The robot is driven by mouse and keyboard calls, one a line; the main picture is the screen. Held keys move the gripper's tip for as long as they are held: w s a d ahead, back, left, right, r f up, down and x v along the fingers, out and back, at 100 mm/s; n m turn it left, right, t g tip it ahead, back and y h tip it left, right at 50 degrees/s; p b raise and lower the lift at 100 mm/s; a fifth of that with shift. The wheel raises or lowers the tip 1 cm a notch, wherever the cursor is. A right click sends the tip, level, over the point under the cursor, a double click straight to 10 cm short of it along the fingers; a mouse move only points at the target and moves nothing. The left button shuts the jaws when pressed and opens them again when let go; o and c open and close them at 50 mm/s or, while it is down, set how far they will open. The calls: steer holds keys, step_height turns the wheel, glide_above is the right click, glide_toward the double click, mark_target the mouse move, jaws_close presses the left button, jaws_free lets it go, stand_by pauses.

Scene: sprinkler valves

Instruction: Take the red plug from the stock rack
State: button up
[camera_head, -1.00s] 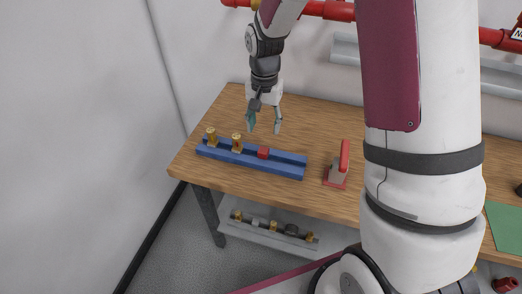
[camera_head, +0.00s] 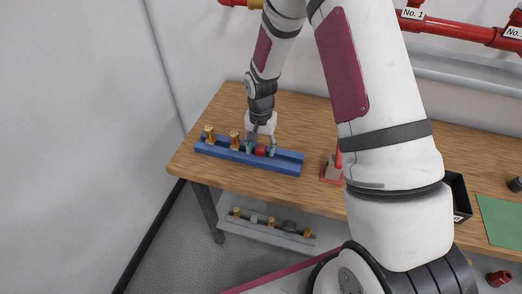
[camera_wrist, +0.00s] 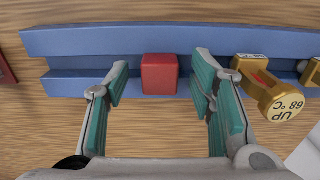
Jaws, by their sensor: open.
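The red plug (camera_wrist: 159,74) sits in the blue stock rack (camera_wrist: 80,43), a small red block standing in the rack's channel. In the head view the red plug (camera_head: 260,151) shows between my fingers on the blue rack (camera_head: 286,165). My gripper (camera_wrist: 160,82) is open, with one teal-padded finger on each side of the plug and a visible gap on both sides. In the head view my gripper (camera_head: 260,147) points down at the rack. A brass sprinkler (camera_wrist: 273,90) stands in the rack close to the right finger in the wrist view.
Two brass sprinklers (camera_head: 234,140) stand in the rack left of the plug. A red-based fixture (camera_head: 332,170) stands right of the rack on the wooden table (camera_head: 300,112). A black bin (camera_head: 458,196) and green mat (camera_head: 503,222) lie farther right. A lower shelf (camera_head: 262,234) holds several parts.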

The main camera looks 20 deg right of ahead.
jaws_close()
steer(key=shift+r, duration=0.15)
